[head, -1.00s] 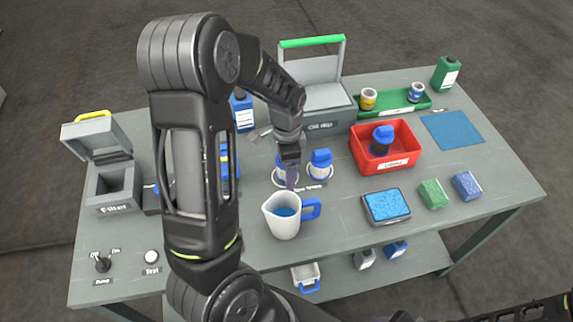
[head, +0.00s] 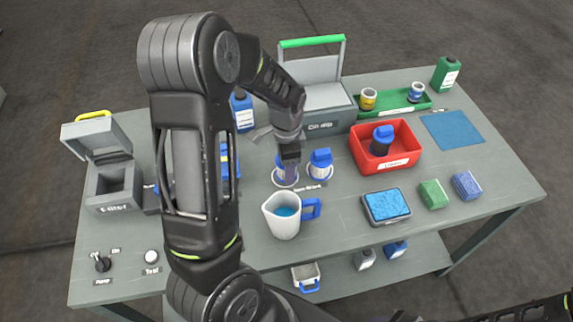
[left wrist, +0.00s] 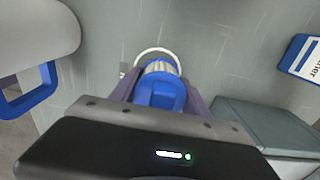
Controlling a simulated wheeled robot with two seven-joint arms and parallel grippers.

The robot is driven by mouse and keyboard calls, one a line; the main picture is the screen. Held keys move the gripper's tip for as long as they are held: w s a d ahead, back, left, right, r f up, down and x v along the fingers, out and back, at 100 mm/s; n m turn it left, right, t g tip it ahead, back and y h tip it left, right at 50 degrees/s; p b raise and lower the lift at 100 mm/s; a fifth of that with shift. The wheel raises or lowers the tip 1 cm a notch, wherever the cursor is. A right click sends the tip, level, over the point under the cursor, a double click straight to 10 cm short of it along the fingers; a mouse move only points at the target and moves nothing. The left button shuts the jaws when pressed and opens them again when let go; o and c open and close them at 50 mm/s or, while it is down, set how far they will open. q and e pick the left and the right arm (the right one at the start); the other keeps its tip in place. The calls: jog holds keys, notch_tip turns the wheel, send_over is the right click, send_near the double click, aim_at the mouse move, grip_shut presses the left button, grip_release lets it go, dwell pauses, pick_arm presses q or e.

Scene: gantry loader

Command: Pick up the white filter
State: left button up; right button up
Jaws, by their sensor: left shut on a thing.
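The white filter with a blue cap (head: 280,163) stands at a white ring (head: 285,183) in the middle of the bench, partly covered by my left gripper (head: 289,168). In the left wrist view, the blue cap of the white filter (left wrist: 160,92) lies between the two purple fingers of my left gripper (left wrist: 160,98). The gripper is shut on it. The white ring (left wrist: 157,51) shows just beyond it. A second white filter with a blue cap (head: 320,167) stands upright just to the right, apart from the gripper. My right gripper is out of view.
A white jug with a blue handle (head: 284,222) stands close in front of the filter. A grey bin (head: 330,117) is behind it. A red bin (head: 404,161) holding a dark blue-capped filter is to the right. An open grey filter box (head: 115,205) is at the left.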

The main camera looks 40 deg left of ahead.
pick_arm(q)
jog(key=shift+c, duration=0.8)
jog(key=shift+r, duration=0.1)
jog(key=shift+w+r, duration=0.1)
jog(key=shift+r, duration=0.1)
notch_tip(320, 180, up, 10)
jog(key=shift+f, duration=0.25)
dwell(1.2)
